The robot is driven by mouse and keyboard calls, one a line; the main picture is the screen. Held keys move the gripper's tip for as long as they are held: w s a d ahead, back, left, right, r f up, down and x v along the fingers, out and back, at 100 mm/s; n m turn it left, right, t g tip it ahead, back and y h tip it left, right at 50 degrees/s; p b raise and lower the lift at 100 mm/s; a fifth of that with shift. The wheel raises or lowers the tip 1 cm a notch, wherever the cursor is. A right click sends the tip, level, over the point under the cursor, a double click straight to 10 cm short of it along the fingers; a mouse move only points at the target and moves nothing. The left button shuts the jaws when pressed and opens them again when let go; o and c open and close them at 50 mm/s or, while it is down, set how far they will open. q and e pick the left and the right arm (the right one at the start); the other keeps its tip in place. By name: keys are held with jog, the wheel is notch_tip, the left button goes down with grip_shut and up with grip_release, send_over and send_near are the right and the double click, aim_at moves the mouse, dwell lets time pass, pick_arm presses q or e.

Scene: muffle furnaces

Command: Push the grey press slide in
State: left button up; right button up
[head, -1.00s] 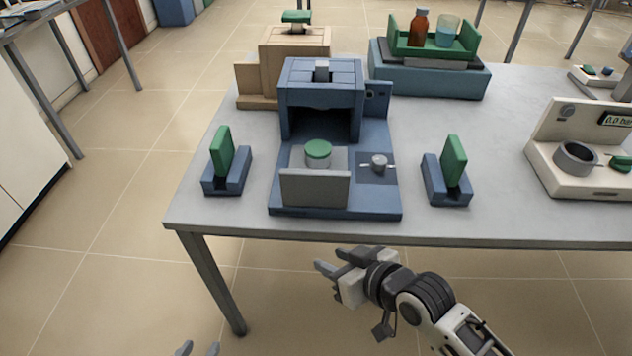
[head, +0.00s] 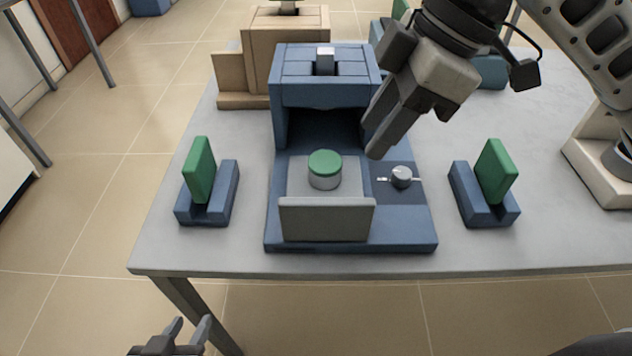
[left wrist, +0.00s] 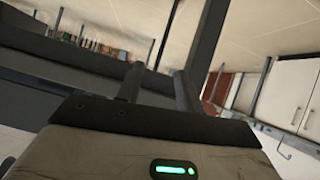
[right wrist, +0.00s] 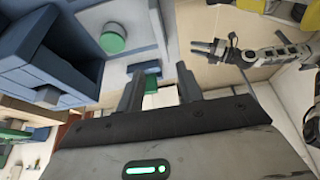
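The blue press (head: 284,120) stands on the table, its front opening facing me. Its grey slide (head: 327,219) is out in front of the opening, with an upright grey front plate. A grey cylinder with a green top (head: 325,168) stands on the slide behind that plate; the green top also shows in the right wrist view (right wrist: 112,41). My right gripper (head: 373,138) is open and empty, above the press's right side near the knob, apart from the slide. My left gripper (head: 188,328) is open and empty, low in front of the table.
A silver knob (head: 401,177) is on the press base, right of the slide. Blue holders with green plates stand left (head: 207,190) and right (head: 484,190) of the press. A wooden-coloured press (head: 285,50) stands behind. The table strip in front is narrow and clear.

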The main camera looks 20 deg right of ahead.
aim_at(330, 200)
jog(key=b+x, duration=0.3)
jog(key=x, duration=1.2)
jog(key=shift+s+f, duration=0.15)
jog(key=shift+f, duration=0.15)
jog(key=shift+r, duration=0.1)
grip_shut()
